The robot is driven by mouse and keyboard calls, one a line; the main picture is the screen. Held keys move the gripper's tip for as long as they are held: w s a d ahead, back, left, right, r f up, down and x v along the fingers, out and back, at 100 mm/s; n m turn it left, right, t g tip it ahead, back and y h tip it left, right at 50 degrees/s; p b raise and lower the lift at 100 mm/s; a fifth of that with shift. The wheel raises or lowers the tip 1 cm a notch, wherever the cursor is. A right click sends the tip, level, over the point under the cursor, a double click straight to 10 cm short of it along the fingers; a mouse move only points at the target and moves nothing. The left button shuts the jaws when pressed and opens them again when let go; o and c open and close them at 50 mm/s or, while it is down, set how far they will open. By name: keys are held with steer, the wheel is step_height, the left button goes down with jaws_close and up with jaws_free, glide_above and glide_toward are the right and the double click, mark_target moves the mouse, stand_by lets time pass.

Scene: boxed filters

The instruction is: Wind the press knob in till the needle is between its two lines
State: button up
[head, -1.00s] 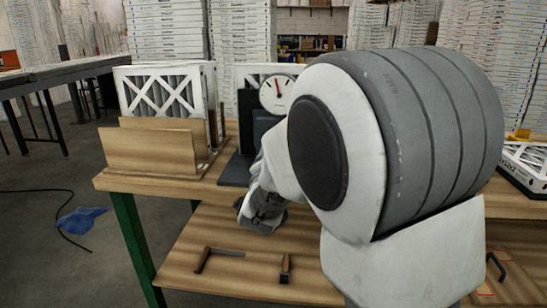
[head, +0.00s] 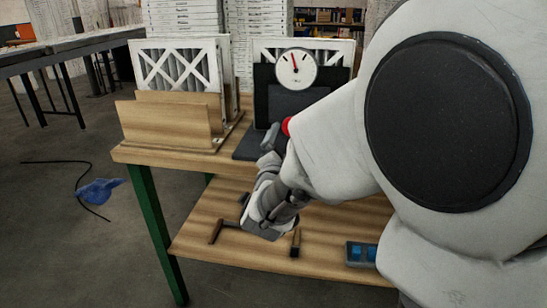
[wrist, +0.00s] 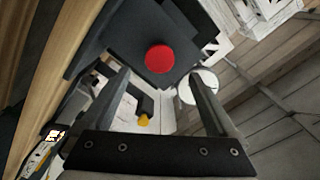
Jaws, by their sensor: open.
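The red press knob (head: 286,126) shows in the head view as a sliver beside my arm. In the wrist view the knob (wrist: 159,58) is a full red disc on the dark press (wrist: 130,35). My gripper (wrist: 156,75) is open and empty, with its fingers on either side of the knob in the picture. I cannot tell how far the knob is from them. The round white gauge (head: 296,68) stands atop the press, its needle pointing up and slightly left. Its two lines are too small to make out. My arm hides the lower right of the press.
The press stands on a wooden bench (head: 135,153) with green legs. A wooden holder (head: 165,125) and a framed filter (head: 180,65) stand left of it. The lower shelf (head: 330,262) carries a blue-topped box (head: 361,253). Floor at left holds a blue cloth (head: 98,191) and cable.

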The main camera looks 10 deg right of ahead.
steer(key=b+v, duration=0.4)
steer(key=v, duration=0.6)
steer(key=shift+s+a, duration=0.1)
